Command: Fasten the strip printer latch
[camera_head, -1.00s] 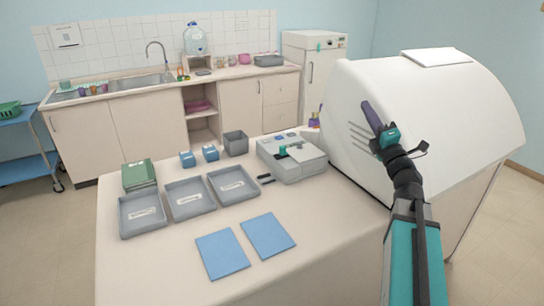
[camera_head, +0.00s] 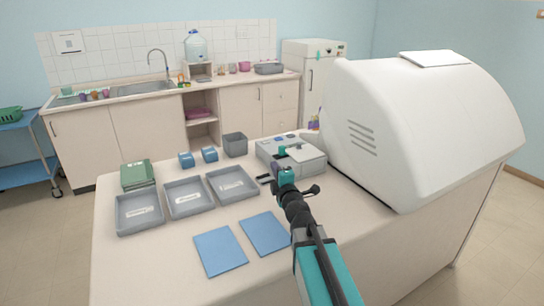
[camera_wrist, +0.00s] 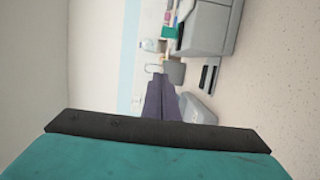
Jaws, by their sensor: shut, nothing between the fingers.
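The strip printer (camera_head: 309,164) is a light grey box at the back right of the table, left of the big white hood. It also shows in the wrist view (camera_wrist: 214,28), turned on its side. A small teal part (camera_head: 282,151) is at its top front, perhaps the latch; I cannot tell if it is fastened. It also appears in the wrist view (camera_wrist: 169,33). My gripper (camera_head: 275,167) is in front of the printer in the head view and covers part of its front. The purple fingers (camera_wrist: 157,82) are shut and empty, apparently apart from the printer.
The large white hood (camera_head: 420,130) stands close on the right. Three grey trays (camera_head: 187,211), two blue mats (camera_head: 220,250), a green stack (camera_head: 138,185), small blue blocks (camera_head: 186,160) and a grey bin (camera_head: 235,152) occupy the table. Dark bars (camera_wrist: 208,78) lie by the printer.

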